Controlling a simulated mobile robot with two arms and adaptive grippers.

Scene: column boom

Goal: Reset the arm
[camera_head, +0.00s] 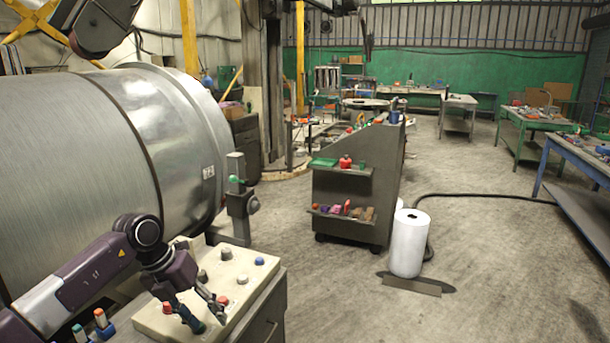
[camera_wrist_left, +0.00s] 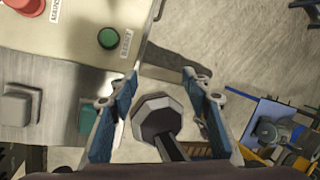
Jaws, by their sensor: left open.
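A beige control panel (camera_head: 235,290) with several coloured buttons and knobs sits on a grey cabinet at the lower left of the head view. My left gripper (camera_head: 208,318) is over the panel's front part, pointing down. In the left wrist view my left gripper (camera_wrist_left: 160,85) has its blue fingers spread apart. A dark hexagonal knob on a stem (camera_wrist_left: 158,115) shows between the fingers; I cannot tell whether they touch it. A green button (camera_wrist_left: 109,38) with a label beside it and a red button (camera_wrist_left: 25,5) are on the panel. My right gripper is not in view.
A large metal cylinder (camera_head: 85,160) fills the left side. A grey tool cart (camera_head: 345,195) stands in the middle, beside a white roll (camera_head: 409,243). A black hose (camera_head: 490,196) lies on the floor. Workbenches line the right and back. Floor at the lower right is clear.

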